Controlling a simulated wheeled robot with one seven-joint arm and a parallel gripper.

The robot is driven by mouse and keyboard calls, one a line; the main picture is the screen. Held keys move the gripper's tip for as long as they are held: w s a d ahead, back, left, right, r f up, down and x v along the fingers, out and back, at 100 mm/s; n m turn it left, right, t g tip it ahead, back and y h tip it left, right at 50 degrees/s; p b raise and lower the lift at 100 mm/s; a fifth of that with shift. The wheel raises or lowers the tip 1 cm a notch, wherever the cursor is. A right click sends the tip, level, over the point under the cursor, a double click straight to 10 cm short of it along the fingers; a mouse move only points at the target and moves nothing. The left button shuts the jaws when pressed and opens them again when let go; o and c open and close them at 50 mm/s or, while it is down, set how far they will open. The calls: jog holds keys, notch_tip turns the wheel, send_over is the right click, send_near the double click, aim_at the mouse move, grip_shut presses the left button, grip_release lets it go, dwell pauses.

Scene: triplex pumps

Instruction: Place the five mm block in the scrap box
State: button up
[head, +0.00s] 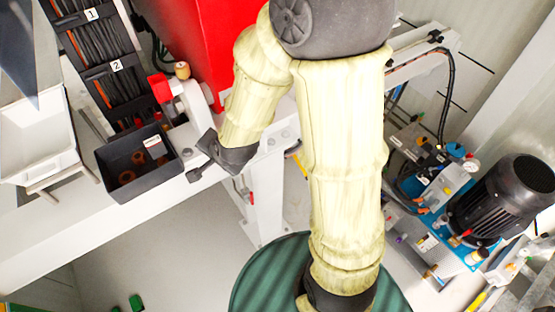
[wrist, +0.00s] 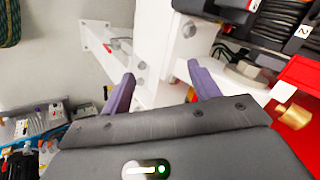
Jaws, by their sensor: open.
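I cannot pick out the five mm block in either view. A black open box (head: 112,158) with a small white label stands on the white bench at the left in the head view. Several brown round pieces lie in it. I cannot read the label, so I cannot tell whether this is the scrap box. My gripper (head: 194,158) is just right of the black box, near the bench edge. In the wrist view my gripper (wrist: 162,84) has its two purple-grey fingers wide apart, with nothing held between them.
A white tray (head: 38,140) stands left of the black box. A red part (head: 160,88) and a brass knob (head: 181,70) sit behind my gripper. Cable racks (head: 105,60) stand at the back. A black motor (head: 510,195) is at the right.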

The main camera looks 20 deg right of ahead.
jog(key=s+d+r+n+g+h, duration=0.2)
jog(key=s+d+n+g, duration=0.2)
jog(key=s+d+n, duration=0.4)
jog(key=d+n, duration=0.2)
jog(key=d, duration=0.3)
jog(key=shift+s+r+h, duration=0.3)
jog(key=shift+r, duration=0.1)
jog(key=shift+c, duration=0.2)
